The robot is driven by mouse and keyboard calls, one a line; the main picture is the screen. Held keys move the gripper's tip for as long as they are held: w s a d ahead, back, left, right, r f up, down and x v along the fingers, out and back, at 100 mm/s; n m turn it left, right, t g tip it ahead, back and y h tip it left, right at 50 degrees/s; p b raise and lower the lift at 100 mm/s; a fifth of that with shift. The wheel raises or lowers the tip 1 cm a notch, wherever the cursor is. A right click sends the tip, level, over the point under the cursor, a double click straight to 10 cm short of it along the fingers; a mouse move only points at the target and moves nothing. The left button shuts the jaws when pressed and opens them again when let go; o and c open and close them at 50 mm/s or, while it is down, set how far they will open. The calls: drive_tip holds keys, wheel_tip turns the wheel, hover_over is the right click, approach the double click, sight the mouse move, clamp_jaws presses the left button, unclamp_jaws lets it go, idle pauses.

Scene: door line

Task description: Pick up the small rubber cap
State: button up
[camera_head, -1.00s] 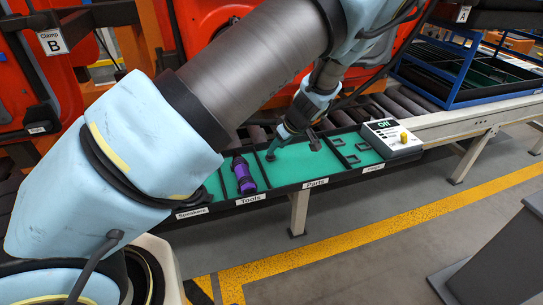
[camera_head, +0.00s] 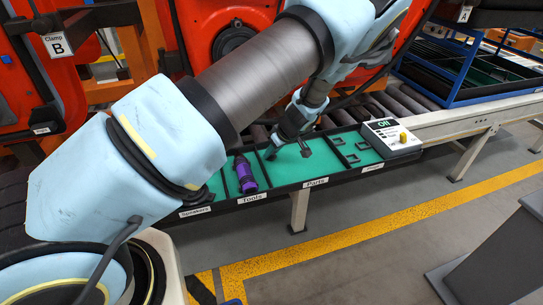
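My gripper (camera_head: 288,152) is at the end of the arm, low over the green-floored tray section labelled "Parts" (camera_head: 317,182). Its two dark fingertips appear spread apart, with green floor showing between them. I cannot make out the small rubber cap; it may be too small to see or hidden by the gripper. I cannot tell whether the fingertips touch the tray floor.
A purple and black tool (camera_head: 244,174) lies in the "Tools" section, left of my gripper. Small dark brackets (camera_head: 363,145) lie in the section to the right. Rollers run behind.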

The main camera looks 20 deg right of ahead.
sight(273, 154)
clamp_jaws()
wheel_tip(273, 154, up, 10)
drive_tip(key=b, duration=0.2)
idle(0.5)
drive_tip(key=shift+o, duration=1.7)
unclamp_jaws()
clamp_jaws()
